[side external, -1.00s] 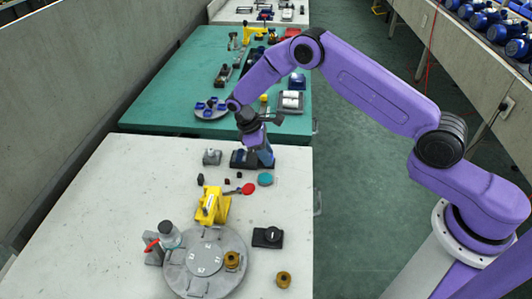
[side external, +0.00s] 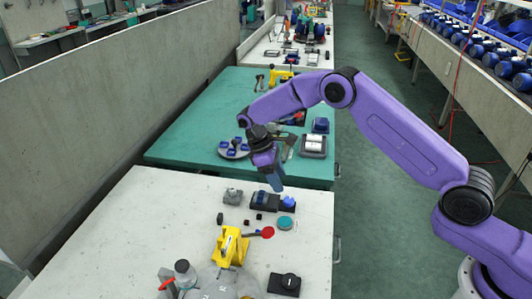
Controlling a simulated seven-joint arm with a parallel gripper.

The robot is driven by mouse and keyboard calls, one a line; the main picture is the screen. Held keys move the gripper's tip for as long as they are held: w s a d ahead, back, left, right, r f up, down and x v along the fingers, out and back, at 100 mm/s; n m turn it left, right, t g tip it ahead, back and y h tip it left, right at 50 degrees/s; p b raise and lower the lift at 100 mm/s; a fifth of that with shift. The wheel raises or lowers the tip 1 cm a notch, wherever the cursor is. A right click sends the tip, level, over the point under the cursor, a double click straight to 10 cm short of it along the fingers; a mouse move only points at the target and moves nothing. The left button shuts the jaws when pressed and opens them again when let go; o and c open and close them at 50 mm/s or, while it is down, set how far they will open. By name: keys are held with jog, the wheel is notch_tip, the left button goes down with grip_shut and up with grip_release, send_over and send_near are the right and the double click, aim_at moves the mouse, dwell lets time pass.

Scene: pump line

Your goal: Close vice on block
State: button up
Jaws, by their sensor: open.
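A low dark device with a blue part (side external: 259,199), which looks like the vice, sits at the far right of the pale table.
A small grey fixture (side external: 233,196) stands left of the device. A teal disc (side external: 286,223) and small dark pieces lie in front. Nearer are a yellow clamp (side external: 230,246) with a red-ended handle, a black box (side external: 284,284) and a grey round plate (side external: 216,289). The table's left side is clear.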

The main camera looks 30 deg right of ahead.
jog(key=v, duration=0.9)
jog(key=shift+r, duration=0.2)
